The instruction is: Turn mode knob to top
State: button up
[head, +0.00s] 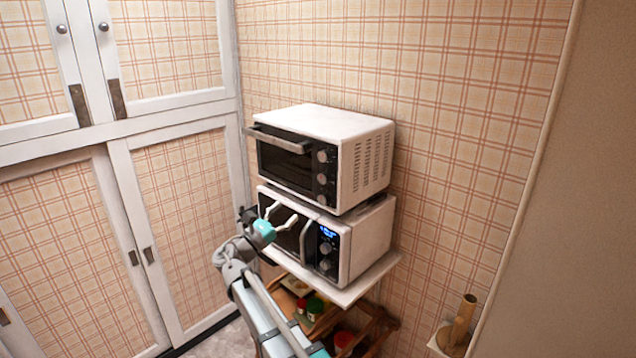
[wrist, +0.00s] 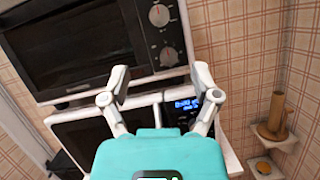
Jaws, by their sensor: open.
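A white toaster oven (head: 335,122) with a dark door stands on top of a white microwave (head: 365,235). Its black right-hand panel carries a column of round knobs: an upper knob (head: 322,156), a middle knob (head: 322,179) and a lower one (head: 322,199). I cannot tell which is the mode knob. The wrist view shows two of them, one higher (wrist: 159,15) and one lower (wrist: 169,57). My gripper (head: 284,213) is open and empty, in front of the microwave door and below the oven knobs. In the wrist view its spread fingers (wrist: 160,76) touch no knob.
The microwave has a lit blue display (wrist: 187,103) and a vertical handle (head: 304,242). The oven's door handle (head: 280,139) juts out. Below is a shelf with jars (head: 315,307). White cabinets (head: 120,140) stand left. A wooden holder (head: 462,322) is at the right.

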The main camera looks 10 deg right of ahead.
aim_at(321, 180)
jog(key=p+x, duration=0.5)
jog(key=x, duration=0.8)
jog(key=shift+w+d+r, duration=0.1)
jog(key=shift+w+d, duration=0.05)
jog(key=shift+d, duration=0.15)
jog(key=c, duration=1.1)
jog(key=shift+a, duration=0.2)
jog(key=shift+d, duration=0.1)
